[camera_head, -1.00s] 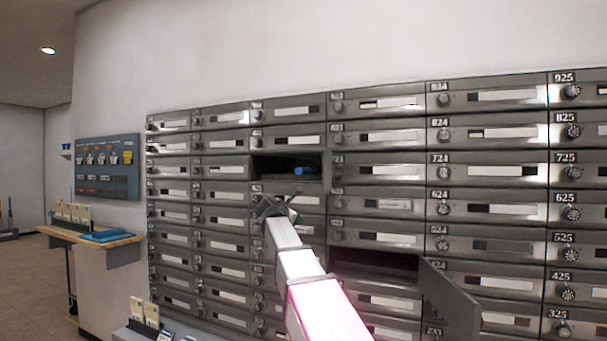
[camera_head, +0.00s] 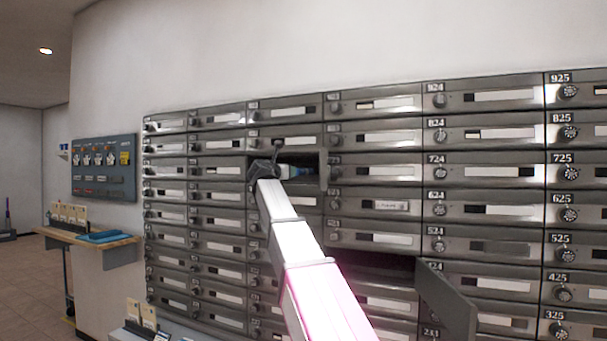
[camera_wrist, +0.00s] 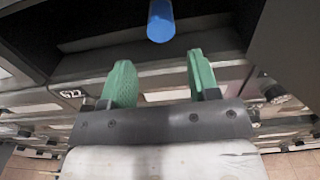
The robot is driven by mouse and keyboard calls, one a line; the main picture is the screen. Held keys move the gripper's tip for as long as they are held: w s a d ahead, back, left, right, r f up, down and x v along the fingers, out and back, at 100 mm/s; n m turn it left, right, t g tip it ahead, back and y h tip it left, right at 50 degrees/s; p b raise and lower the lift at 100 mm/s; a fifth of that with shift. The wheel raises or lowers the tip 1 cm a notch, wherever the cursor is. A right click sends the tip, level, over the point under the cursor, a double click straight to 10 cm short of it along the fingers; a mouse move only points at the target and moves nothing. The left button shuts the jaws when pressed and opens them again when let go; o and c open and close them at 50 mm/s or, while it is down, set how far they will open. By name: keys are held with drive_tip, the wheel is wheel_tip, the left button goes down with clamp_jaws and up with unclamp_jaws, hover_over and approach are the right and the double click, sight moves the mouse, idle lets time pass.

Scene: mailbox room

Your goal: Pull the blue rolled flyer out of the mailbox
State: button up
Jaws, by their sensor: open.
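The blue rolled flyer (camera_wrist: 160,20) lies inside an open mailbox compartment, with its near end facing me in the wrist view. In the head view a small bit of the flyer (camera_head: 291,171) shows in the dark opening (camera_head: 312,167), partly hidden by my gripper. My gripper (camera_wrist: 160,80) is open and empty, its two green fingers apart. It is at the front of the compartment. In the wrist picture the flyer's end is above the fingertips, roughly between them sideways and not touching them.
A second compartment (camera_head: 372,262) at lower right is open, its door (camera_head: 446,300) swung outward. The other mailbox doors around are shut. A wooden shelf (camera_head: 85,238) with a blue item (camera_head: 108,237) is at the left. The compartment's side walls are close to my gripper.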

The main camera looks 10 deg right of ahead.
drive_tip(key=shift+x, duration=4.55)
drive_tip(key=c, duration=0.7)
drive_tip(key=shift+r, duration=0.25)
drive_tip(key=shift+s, duration=0.1)
drive_tip(key=v, duration=2)
